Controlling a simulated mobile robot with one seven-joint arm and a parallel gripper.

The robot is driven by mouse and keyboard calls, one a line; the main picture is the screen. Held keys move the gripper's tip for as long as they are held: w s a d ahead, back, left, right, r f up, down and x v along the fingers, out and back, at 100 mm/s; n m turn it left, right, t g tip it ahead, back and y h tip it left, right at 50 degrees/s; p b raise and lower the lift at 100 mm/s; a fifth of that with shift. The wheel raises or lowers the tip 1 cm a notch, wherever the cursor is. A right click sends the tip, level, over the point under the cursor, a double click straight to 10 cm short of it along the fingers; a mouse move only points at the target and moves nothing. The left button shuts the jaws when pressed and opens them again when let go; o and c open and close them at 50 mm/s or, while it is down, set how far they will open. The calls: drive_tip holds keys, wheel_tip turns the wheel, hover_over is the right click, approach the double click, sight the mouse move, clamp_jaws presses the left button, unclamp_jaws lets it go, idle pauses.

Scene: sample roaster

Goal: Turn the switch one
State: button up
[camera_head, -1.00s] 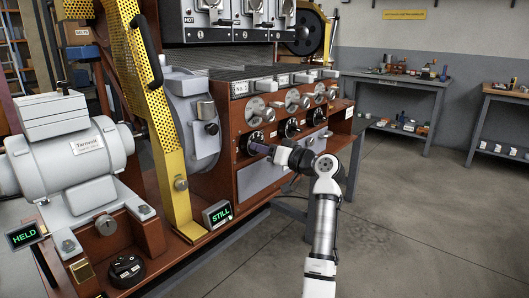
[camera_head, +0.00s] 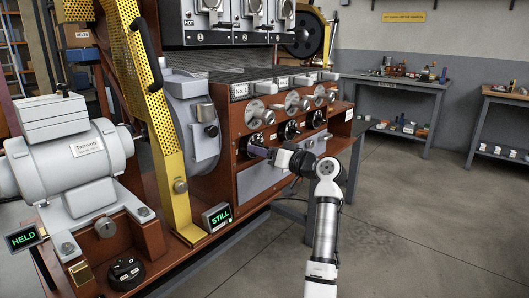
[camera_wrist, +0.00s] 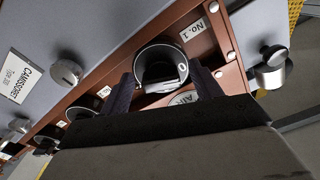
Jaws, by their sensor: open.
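The black dial knob under the first silver knob, taken as switch one, is on the rust-red panel (camera_head: 254,143). In the wrist view, this knob (camera_wrist: 160,68) has a pale bar across its face, a "No. 1" label beside it and an "AIR" plate partly hidden by a finger. My gripper (camera_head: 262,152) is at the panel, level with this knob. In the wrist view, my gripper (camera_wrist: 163,92) is open, with one finger on each side of the knob. I cannot tell whether the fingers touch it.
Two similar black knobs (camera_head: 289,129) (camera_head: 316,118) continue along the panel. Silver knobs (camera_head: 262,111) sit above. A "STILL" display (camera_head: 216,216) and black rotary switch (camera_head: 125,272) stand at lower left. The floor (camera_head: 420,230) to the right is clear.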

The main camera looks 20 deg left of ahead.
drive_tip(key=v, duration=1.3)
drive_tip(key=shift+d, duration=0.25)
